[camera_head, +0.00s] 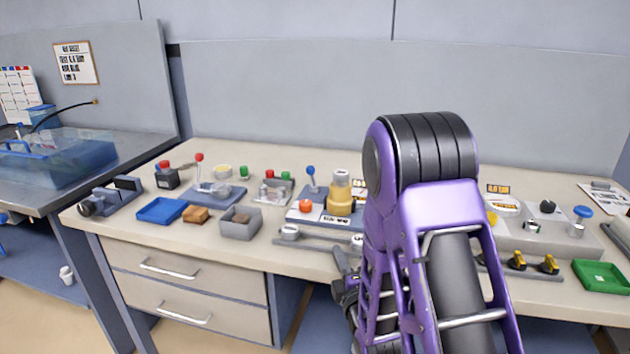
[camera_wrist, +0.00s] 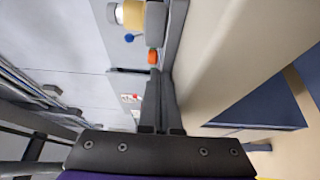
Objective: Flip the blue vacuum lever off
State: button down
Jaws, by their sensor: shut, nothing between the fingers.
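The blue vacuum lever (camera_head: 311,170) is a blue ball on a short stem, standing up from a blue-grey station plate (camera_head: 303,217) beside a yellow canister (camera_head: 338,198). In the wrist view the blue lever knob (camera_wrist: 129,37) is small, near the top, left of the finger line. My gripper (camera_head: 341,258) is at the front edge of the bench, below and in front of the station, apart from the lever. Its fingers also show in the wrist view (camera_wrist: 161,72), shut and empty. My purple arm hides part of the bench right of the canister.
An orange-red knob (camera_head: 304,209) sits in front of the lever. A rail with white knobs (camera_head: 290,232) runs along the front. A grey box (camera_head: 240,222) and blue tray (camera_head: 162,211) are to the left. Drawers (camera_head: 180,271) lie below the bench edge.

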jog(key=w+r, duration=0.2)
jog(key=w+a+r+t, duration=0.1)
jog(key=w+r, duration=0.1)
jog(key=r, duration=0.1)
jog(key=w+a+r+n+t+y, duration=0.1)
jog(key=w+r, duration=0.1)
jog(key=w, duration=0.1)
jog(key=shift+r, duration=0.15)
send_near(312, 173)
jog(key=shift+h, duration=0.3)
jog(key=x, duration=0.7)
jog(key=shift+s+a, duration=0.1)
jog(key=shift+a, duration=0.1)
